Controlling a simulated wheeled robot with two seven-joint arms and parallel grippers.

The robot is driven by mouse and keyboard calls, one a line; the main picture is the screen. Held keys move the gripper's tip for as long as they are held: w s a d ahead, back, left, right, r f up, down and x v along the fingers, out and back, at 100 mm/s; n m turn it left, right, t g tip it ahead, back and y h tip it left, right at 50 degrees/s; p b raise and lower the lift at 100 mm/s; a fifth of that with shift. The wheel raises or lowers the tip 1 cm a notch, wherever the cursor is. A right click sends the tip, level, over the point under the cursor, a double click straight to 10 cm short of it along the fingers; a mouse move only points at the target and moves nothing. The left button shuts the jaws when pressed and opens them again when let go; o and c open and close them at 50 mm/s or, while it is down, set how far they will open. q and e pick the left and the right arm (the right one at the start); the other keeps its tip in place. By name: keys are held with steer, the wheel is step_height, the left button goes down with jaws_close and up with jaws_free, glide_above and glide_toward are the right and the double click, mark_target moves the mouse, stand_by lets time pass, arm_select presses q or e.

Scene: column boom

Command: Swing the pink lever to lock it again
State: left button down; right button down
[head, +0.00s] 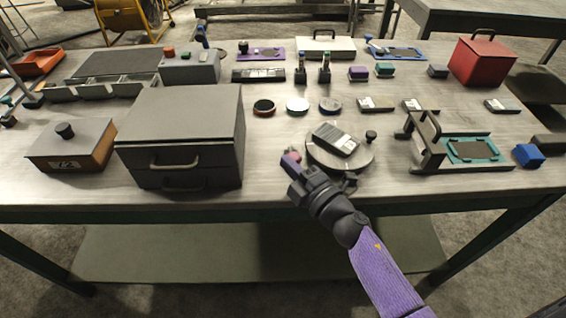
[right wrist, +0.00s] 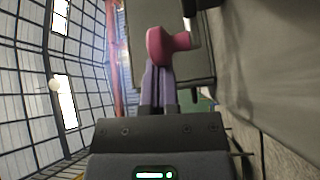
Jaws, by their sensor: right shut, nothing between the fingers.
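The pink lever (head: 293,156) shows as a small pink piece at the left edge of the round grey turntable (head: 362,160), partly hidden by my gripper. A dark grey device (head: 335,138) lies on the turntable. My right gripper (head: 289,165) is at the pink lever, its purple fingers shut with nothing between them. In the right wrist view, the pink lever (right wrist: 168,44) has a rounded head with a side stub. It stands right at the tips of my closed fingers (right wrist: 157,75); whether they touch it I cannot tell. My left gripper is not in view.
A dark grey drawer box (head: 185,125) stands to the left of my gripper. A frame with a teal plate (head: 470,150) and a blue block (head: 528,155) are at the right. Small round pucks (head: 297,105) lie behind. The table's front edge (head: 230,205) is bare.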

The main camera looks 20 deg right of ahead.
steer(key=shift+s+d, duration=0.15)
steer(key=shift+d, duration=0.9)
steer(key=shift+d+p, duration=0.3)
steer(key=shift+d, duration=1.05)
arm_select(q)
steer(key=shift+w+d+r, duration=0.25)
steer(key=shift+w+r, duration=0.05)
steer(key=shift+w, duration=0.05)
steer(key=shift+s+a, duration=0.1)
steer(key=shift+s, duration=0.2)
arm_select(e)
steer(key=shift+d, duration=0.15)
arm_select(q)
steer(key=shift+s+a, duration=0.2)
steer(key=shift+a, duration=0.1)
arm_select(e)
steer(key=shift+w, duration=0.2)
steer(key=shift+r, duration=0.1)
